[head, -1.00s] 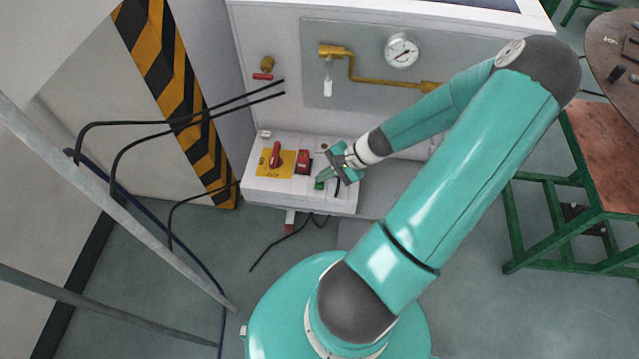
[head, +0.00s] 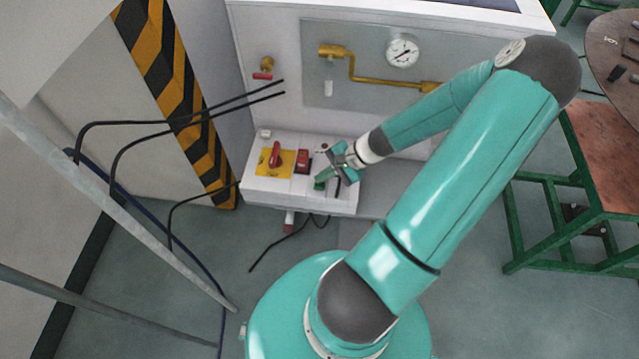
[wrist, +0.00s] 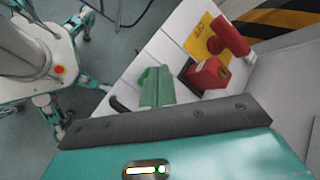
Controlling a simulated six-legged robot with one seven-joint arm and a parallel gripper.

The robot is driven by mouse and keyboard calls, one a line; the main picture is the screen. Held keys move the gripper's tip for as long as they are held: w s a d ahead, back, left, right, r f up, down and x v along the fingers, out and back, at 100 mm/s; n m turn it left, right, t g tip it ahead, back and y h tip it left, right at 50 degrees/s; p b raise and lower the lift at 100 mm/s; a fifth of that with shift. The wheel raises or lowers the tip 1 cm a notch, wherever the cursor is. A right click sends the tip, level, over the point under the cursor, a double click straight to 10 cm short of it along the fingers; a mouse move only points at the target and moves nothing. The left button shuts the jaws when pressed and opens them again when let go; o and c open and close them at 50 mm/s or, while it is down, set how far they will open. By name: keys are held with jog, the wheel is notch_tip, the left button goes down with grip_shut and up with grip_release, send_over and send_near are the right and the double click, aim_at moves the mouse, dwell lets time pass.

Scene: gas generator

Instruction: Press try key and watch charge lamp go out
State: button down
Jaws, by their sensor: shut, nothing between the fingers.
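A white control box (head: 262,192) stands low against the generator's pale front. My gripper (head: 323,181) is over the box's right part, with its green fingers pointing down at the top. The wrist view shows the fingers (wrist: 156,88) together, with nothing seen between them. I cannot tell whether they touch the box. The try key is not distinct; my fingers may hide it. A red block switch (head: 302,161) is left of my gripper and also shows in the wrist view (wrist: 208,74). I cannot make out the charge lamp or whether it is lit.
A red rotary handle (head: 275,154) sits on a yellow plate (head: 263,166) at the box's left. A pressure gauge (head: 402,51) and brass pipe (head: 352,69) are on the panel behind. Black cables (head: 140,124) run at left. A green-framed table (head: 606,160) stands at right.

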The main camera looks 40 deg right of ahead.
aim_at(324, 184)
jog(key=shift+f, duration=0.1)
dwell(0.3)
jog(key=shift+f, duration=0.35)
jog(key=shift+s+f, duration=0.1)
jog(key=shift+f, duration=0.65)
dwell(0.9)
jog(key=shift+d+r, duration=0.15)
jog(key=shift+r, duration=0.85)
jog(key=shift+r, duration=2.6)
